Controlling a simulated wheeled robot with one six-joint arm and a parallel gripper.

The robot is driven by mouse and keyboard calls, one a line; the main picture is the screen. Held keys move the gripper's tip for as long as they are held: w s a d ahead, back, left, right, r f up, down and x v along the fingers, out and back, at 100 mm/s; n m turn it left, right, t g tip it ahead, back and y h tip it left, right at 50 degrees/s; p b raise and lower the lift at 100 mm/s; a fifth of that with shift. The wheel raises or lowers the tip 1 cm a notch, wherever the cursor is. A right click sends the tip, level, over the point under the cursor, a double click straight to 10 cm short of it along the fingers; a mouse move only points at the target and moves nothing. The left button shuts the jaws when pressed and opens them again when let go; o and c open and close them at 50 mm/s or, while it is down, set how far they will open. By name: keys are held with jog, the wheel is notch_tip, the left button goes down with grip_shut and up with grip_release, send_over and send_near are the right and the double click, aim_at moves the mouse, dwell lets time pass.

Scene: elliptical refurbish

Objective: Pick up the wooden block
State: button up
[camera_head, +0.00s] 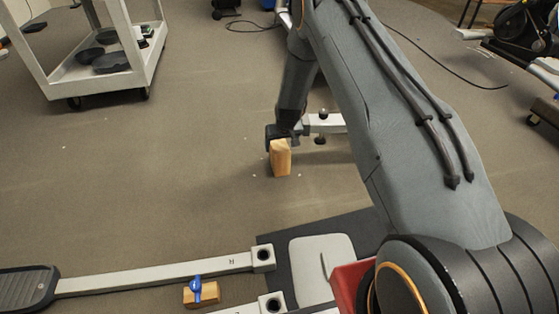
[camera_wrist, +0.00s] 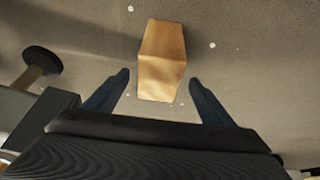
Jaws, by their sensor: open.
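The wooden block (camera_head: 281,158) is light brown and stands on the carpet near the middle of the head view, just below the end of my arm. In the wrist view the block (camera_wrist: 162,60) shows in the upper middle, with its lower end reaching between the fingertips. My gripper (camera_wrist: 158,82) is open, with one dark finger on each side of the block and a visible gap on both sides. In the head view my gripper (camera_head: 283,133) is at the block's upper end, and its fingers are partly hidden there.
A white cart (camera_head: 90,75) with dark pans stands at the upper left. A metal bar with a foot pedal (camera_head: 28,288) lies at the lower left. A second wooden block with a blue knob (camera_head: 202,292) lies below the bar. Open carpet (camera_head: 150,190) lies left of the block.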

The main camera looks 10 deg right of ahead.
jog(key=shift+b+x, duration=1.9)
jog(key=shift+x, duration=1.15)
jog(key=shift+s, duration=0.2)
jog(key=shift+c, duration=0.6)
jog(key=shift+d, duration=0.1)
jog(key=c, duration=1.4)
